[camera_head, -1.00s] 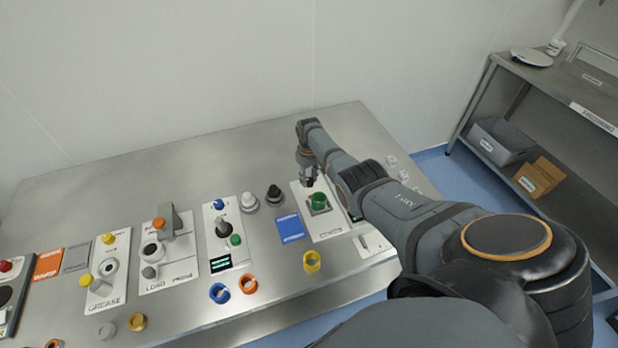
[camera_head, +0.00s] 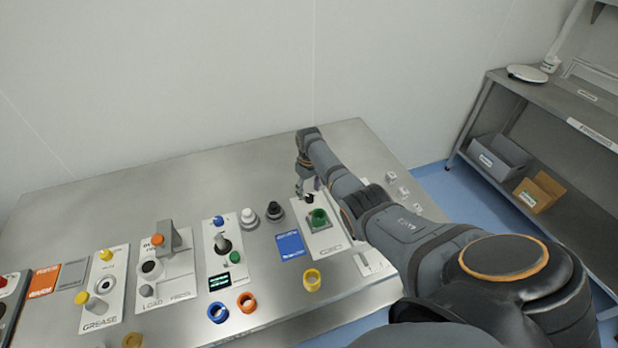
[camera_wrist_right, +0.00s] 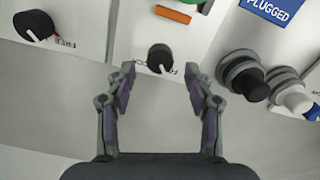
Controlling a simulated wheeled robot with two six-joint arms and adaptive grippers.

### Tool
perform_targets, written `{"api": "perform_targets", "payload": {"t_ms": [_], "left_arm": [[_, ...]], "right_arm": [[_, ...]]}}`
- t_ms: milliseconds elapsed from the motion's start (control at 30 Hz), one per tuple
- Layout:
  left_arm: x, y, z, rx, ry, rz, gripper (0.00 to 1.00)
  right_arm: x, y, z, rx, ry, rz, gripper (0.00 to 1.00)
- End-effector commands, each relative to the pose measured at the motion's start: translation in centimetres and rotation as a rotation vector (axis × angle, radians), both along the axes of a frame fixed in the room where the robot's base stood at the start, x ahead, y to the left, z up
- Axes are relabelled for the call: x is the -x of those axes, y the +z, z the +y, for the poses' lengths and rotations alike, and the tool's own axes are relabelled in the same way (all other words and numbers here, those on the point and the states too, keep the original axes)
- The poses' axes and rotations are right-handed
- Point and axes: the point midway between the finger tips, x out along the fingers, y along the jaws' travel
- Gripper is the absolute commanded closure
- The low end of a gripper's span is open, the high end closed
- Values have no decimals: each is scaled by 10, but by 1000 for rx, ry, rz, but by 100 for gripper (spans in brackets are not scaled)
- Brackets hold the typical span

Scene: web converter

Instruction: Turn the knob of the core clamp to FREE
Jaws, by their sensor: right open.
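A round black knob (camera_wrist_right: 160,58) with a white pointer mark sits on a white panel (camera_wrist_right: 130,30) in the right wrist view. My right gripper (camera_wrist_right: 158,75) is open, one finger on each side of this knob, with visible gaps to it. Whether the fingers are level with it is hard to tell. A second black knob (camera_wrist_right: 33,25) is on a neighbouring panel at the left. In the head view my right gripper (camera_head: 305,188) hangs at the far end of the panel with the green socket (camera_head: 318,217).
A blue card (camera_head: 290,245), a white plunger (camera_head: 249,217) and a black plunger (camera_head: 274,210) are left of that panel. A yellow ring (camera_head: 312,280) lies in front. Other panels fill the left of the metal table (camera_head: 120,200). A shelf (camera_head: 560,110) stands at right.

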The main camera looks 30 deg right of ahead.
Motion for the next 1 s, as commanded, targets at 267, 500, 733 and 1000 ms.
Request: {"api": "perform_targets", "payload": {"t_ms": [267, 500, 733, 1000], "left_arm": [[-1, 0, -1, 1, 0, -1, 45], [-1, 0, -1, 1, 0, -1, 45], [-1, 0, -1, 1, 0, -1, 45], [-1, 0, -1, 1, 0, -1, 45]], "right_arm": [[0, 68, 0, 1, 0, -3, 46], [0, 92, 0, 0, -1, 1, 46], [0, 94, 0, 0, 0, 1, 46], [0, 93, 0, 0, 0, 1, 46]]}}
